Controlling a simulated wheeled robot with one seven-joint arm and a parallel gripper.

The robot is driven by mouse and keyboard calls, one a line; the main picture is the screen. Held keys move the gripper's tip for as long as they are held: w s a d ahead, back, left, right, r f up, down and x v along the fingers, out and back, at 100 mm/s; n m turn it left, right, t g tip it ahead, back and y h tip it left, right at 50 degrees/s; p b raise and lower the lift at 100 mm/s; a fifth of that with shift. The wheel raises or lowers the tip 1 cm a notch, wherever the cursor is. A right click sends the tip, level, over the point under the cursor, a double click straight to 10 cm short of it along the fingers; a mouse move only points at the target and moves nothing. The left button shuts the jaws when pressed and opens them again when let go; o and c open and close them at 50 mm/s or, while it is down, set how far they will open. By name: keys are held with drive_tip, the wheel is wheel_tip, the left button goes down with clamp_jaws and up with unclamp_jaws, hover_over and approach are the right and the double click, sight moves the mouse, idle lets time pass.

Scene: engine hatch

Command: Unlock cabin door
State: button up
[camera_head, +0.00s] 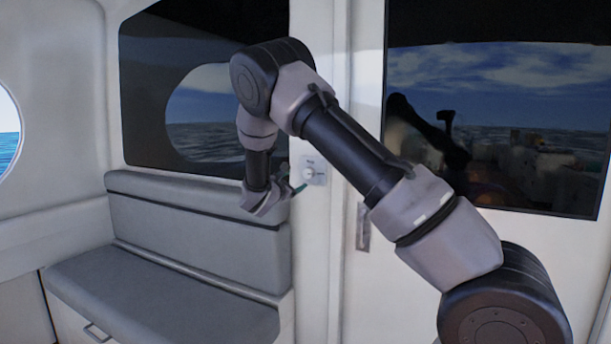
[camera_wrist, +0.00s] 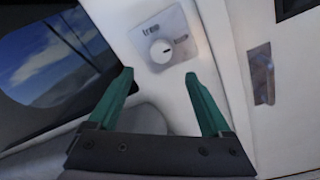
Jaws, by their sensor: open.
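The cabin door (camera_head: 400,280) is white with a large dark window and stands at the right in the head view. A lock plate with a round white knob (camera_head: 308,173) is on the white wall strip left of the door. In the wrist view the knob (camera_wrist: 161,51) shows on its grey plate, ahead of and between my fingers. My gripper (camera_head: 294,191) is open and empty, with its green fingertips close to the plate at its lower left. In the wrist view my gripper (camera_wrist: 158,77) has its fingers spread apart; I cannot tell whether either touches the plate.
A recessed metal door handle (camera_head: 363,227) is on the door's left edge; it also shows in the wrist view (camera_wrist: 261,74). A grey cushioned bench (camera_head: 160,300) stands below the dark window at left. My arm crosses in front of the door.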

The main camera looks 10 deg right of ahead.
sight(307, 174)
drive_tip(key=x, duration=1)
drive_tip(key=shift+d, duration=0.1)
clamp_jaws()
